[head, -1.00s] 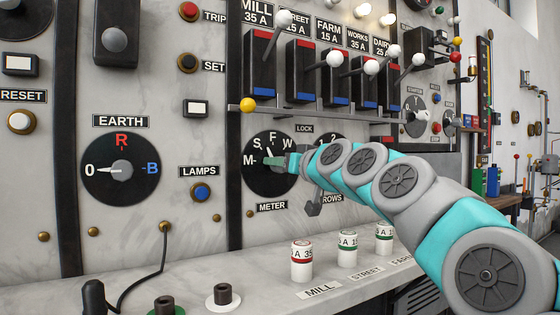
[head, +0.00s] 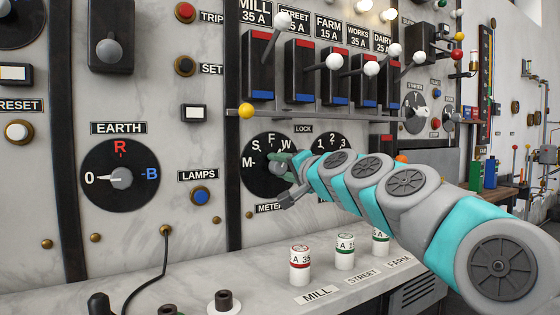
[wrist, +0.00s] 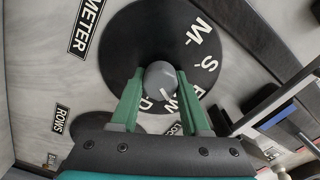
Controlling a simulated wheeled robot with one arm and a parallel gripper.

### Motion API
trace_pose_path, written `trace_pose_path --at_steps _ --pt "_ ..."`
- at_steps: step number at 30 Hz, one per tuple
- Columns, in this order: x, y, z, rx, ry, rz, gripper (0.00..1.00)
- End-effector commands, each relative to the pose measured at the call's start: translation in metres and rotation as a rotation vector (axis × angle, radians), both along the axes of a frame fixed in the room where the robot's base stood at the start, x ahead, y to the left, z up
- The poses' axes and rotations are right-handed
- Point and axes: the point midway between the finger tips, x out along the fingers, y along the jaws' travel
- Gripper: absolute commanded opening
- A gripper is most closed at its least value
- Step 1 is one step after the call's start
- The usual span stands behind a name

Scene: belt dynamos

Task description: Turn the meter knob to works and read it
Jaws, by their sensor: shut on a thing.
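The meter dial (head: 262,182) is a round black plate on the marble panel, lettered M, S, F, W and more, above the METER label. Its grey knob (wrist: 160,78) sits at the dial's middle. My gripper (head: 285,163) is at the knob, with a green finger on each side, shut on it; the wrist view shows the gripper (wrist: 160,85) too. In the wrist view the knob's short white mark points down and slightly right, toward the W. In the head view the gripper hides most of the knob and its pointer. No separate meter reading can be made out.
The rows dial (head: 330,150) is just right, partly behind my arm. Lever switches (head: 300,70) and a rail with a yellow ball (head: 246,110) are above. White fuses (head: 299,265) stand on the ledge below. The earth dial (head: 120,175) is left.

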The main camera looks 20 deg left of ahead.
Motion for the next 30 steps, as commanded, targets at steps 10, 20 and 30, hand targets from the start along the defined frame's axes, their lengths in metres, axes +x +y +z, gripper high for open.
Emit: trace_pose_path --at_steps 10,20,30 --pt "0.0004 0.0001 -0.0013 0.113 0.135 0.0 0.0" --pt "0.0006 0.0 -0.0024 0.142 0.169 -0.001 0.0" --pt "0.0005 0.0001 -0.0025 0.142 0.169 0.0 0.49"
